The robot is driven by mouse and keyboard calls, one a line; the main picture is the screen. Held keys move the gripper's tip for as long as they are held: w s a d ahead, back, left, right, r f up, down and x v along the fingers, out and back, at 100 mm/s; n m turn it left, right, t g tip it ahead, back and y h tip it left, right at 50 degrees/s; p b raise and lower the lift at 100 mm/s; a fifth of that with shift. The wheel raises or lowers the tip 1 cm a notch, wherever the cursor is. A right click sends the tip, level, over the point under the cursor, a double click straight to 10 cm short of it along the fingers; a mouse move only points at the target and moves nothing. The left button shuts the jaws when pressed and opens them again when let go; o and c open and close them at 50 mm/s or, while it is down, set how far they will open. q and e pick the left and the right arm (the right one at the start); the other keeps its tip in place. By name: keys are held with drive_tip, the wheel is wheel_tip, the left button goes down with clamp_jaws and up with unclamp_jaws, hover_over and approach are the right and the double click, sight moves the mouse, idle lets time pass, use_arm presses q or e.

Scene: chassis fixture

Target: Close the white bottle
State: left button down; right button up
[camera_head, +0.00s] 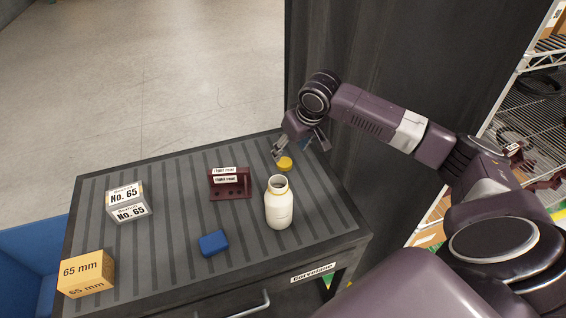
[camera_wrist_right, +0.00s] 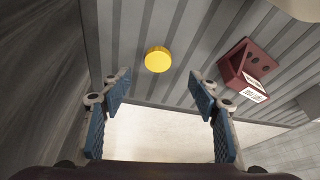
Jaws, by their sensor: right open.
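The white bottle (camera_head: 279,204) stands upright and open on the table, its neck bare. A yellow cap (camera_head: 285,164) lies on the table behind the bottle, near the far right corner. The cap also shows in the right wrist view (camera_wrist_right: 158,59), beyond the fingertips and apart from them. My right gripper (camera_head: 300,152) is beside and above the cap. In the right wrist view its blue-padded fingers (camera_wrist_right: 160,85) are spread wide with nothing between them. The bottle's pale edge may show at the top right of that view. My left gripper is not in view.
The grey striped table (camera_head: 180,200) also holds a dark red bracket (camera_head: 230,184), a blue block (camera_head: 213,243), a No. 65 box (camera_head: 128,201) and a 65 mm box (camera_head: 86,273). A dark panel stands behind the right arm, with wire shelving (camera_head: 530,100) at the right.

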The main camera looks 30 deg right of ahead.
sight(284, 162)
drive_tip(key=x, duration=0.3)
drive_tip(key=shift+w, duration=0.1)
drive_tip(key=shift+r, duration=0.1)
drive_tip(key=x, duration=0.1)
drive_tip(key=p+x, duration=0.1)
drive_tip(key=x, duration=0.1)
drive_tip(key=p+x, duration=0.1)
drive_tip(key=shift+d+f, duration=0.25)
drive_tip(key=shift+f, duration=0.1)
drive_tip(key=shift+w+f, duration=0.15)
drive_tip(key=shift+f, duration=0.15)
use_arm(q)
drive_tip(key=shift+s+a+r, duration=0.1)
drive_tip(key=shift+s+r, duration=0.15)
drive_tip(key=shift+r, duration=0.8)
